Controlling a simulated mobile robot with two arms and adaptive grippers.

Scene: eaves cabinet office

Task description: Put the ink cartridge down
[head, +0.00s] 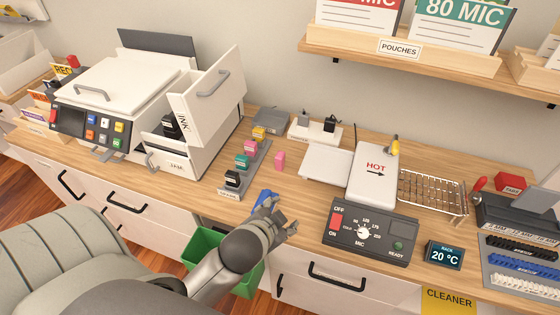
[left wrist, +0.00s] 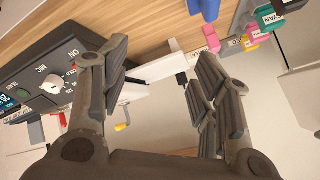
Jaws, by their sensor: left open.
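A blue object (head: 264,198), perhaps a cartridge, is on the wooden counter beside my left gripper (head: 284,226), partly hidden by it. It also shows at the top edge of the left wrist view (left wrist: 205,8), outside the fingers. A pink cartridge (head: 280,160) stands alone on the counter, right of the cartridge rack (head: 262,172); it also shows in the left wrist view (left wrist: 211,38). The rack holds several coloured cartridges. In the left wrist view my left gripper (left wrist: 162,58) has its fingers wide apart, with nothing between them. My right gripper is out of view.
A laminator (head: 370,235) with a hot plate (head: 370,172) and a wire rack (head: 432,192) stands to the right. A printer (head: 125,95) with an open ink door (head: 208,85) stands at left. A green bin (head: 203,247) is below the counter edge. Bare counter lies around the pink cartridge.

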